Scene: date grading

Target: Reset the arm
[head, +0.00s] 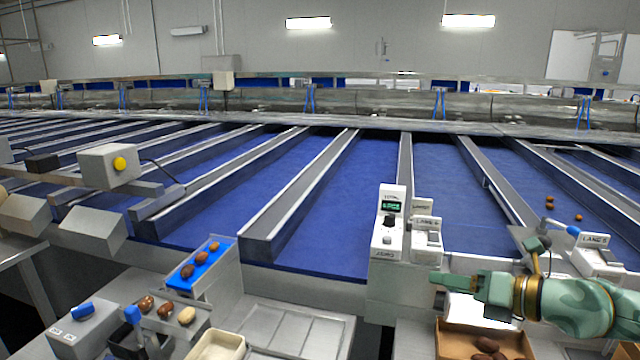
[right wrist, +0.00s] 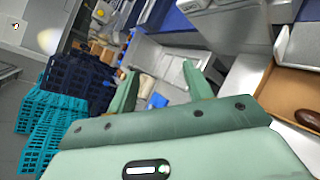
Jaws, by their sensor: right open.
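My right gripper (head: 440,286) comes in from the right in the head view, above a brown box with dates. In the right wrist view its two green fingers (right wrist: 160,92) stand apart with nothing between them. The brown box (head: 446,345) holds several dark dates (head: 487,345); part of that box (right wrist: 292,82) shows at the right of the right wrist view. My left gripper is not in view.
A counter (head: 388,240) stands behind the gripper. A blue tray (head: 212,256) with dates, a cream bin (head: 218,346) and a sectioned metal tray (head: 290,322) are at left. Teal and dark crates (right wrist: 45,115) stand on the floor.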

